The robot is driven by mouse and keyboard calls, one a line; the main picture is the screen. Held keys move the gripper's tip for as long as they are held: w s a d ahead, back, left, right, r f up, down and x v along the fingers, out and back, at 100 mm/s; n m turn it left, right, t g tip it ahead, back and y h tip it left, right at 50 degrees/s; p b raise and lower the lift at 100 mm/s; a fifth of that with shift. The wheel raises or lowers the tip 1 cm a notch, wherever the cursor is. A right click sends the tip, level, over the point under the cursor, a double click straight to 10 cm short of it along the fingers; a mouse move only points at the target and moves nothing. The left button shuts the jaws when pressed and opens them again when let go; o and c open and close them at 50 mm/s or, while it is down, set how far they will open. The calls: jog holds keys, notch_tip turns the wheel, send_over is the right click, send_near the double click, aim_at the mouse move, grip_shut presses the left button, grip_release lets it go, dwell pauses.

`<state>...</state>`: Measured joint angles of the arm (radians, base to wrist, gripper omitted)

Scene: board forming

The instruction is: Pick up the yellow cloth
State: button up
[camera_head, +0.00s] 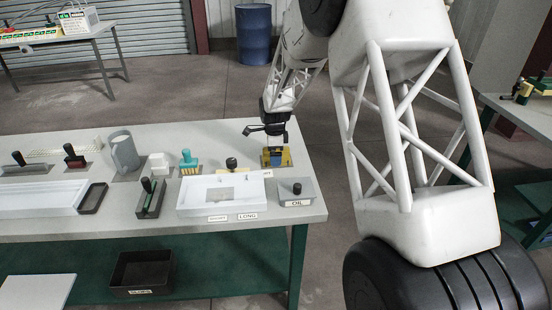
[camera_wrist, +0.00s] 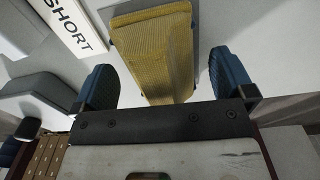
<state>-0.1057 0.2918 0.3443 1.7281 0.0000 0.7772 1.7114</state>
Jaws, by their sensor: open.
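The yellow cloth (camera_head: 286,158) lies at the right end of the grey workbench, under my gripper (camera_head: 276,155) in the head view. In the wrist view the yellow cloth (camera_wrist: 158,55) looks ribbed and folded into a block shape. My gripper (camera_wrist: 165,85) is open, with one blue fingertip on each side of the cloth's near part. I cannot tell whether the fingers touch it. The cloth's near end is hidden behind the dark gripper body.
A "SHORT" label (camera_wrist: 72,28) is near the cloth. The bench's right edge is close by.

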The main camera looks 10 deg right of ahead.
jog(key=shift+f, duration=0.45)
jog(key=c, duration=1)
jog(key=shift+r, duration=0.1)
jog(key=shift+r, duration=4.9)
